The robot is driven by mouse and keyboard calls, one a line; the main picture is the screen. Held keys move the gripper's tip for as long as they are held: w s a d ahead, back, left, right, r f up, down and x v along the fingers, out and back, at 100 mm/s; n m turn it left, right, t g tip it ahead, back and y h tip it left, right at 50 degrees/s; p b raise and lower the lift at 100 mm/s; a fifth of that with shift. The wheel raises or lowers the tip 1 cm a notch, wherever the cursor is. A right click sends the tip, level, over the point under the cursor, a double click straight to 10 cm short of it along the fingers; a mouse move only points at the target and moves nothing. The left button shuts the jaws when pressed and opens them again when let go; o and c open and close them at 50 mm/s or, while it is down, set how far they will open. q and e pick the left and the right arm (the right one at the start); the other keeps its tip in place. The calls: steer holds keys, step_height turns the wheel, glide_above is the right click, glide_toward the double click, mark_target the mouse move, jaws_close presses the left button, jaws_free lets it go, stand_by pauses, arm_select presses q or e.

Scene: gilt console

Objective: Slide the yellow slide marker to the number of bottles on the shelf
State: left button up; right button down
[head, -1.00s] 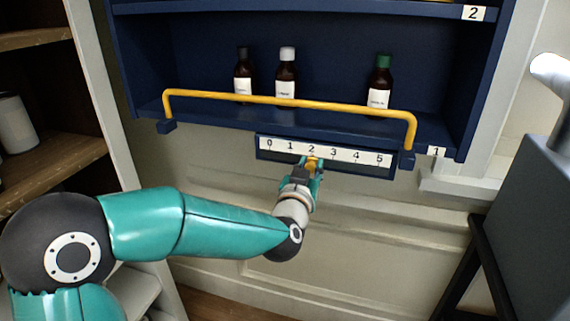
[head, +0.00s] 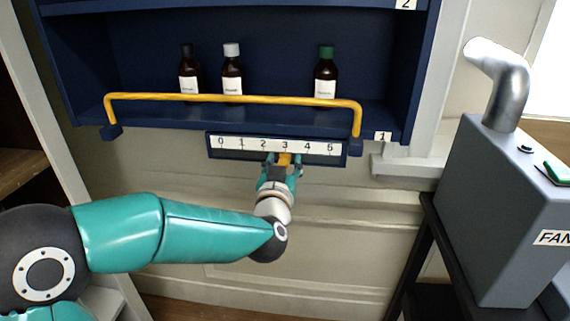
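The yellow slide marker (head: 285,159) is at the lower edge of the white number scale (head: 242,146), directly below the 3. The scale runs from 0 to 5 under the blue shelf. My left gripper (head: 283,167) is just below the scale, its fingers spread on either side of the marker, and looks open. Three brown bottles stand on the shelf behind the yellow rail: one with a black cap (head: 189,72), one with a white cap (head: 232,73) and one with a green cap (head: 325,74). My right gripper is not in view.
The yellow rail (head: 230,98) crosses the front of the shelf, labelled 1 (head: 382,136). A shelf labelled 2 (head: 405,4) is above. A grey machine with a metal pipe (head: 505,85) stands on a black stand at the right.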

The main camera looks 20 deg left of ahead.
arm_select(q)
steer(key=shift+s, duration=0.1)
steer(key=v, duration=1.1)
steer(key=shift+s, duration=0.4)
steer(key=shift+f, duration=0.1)
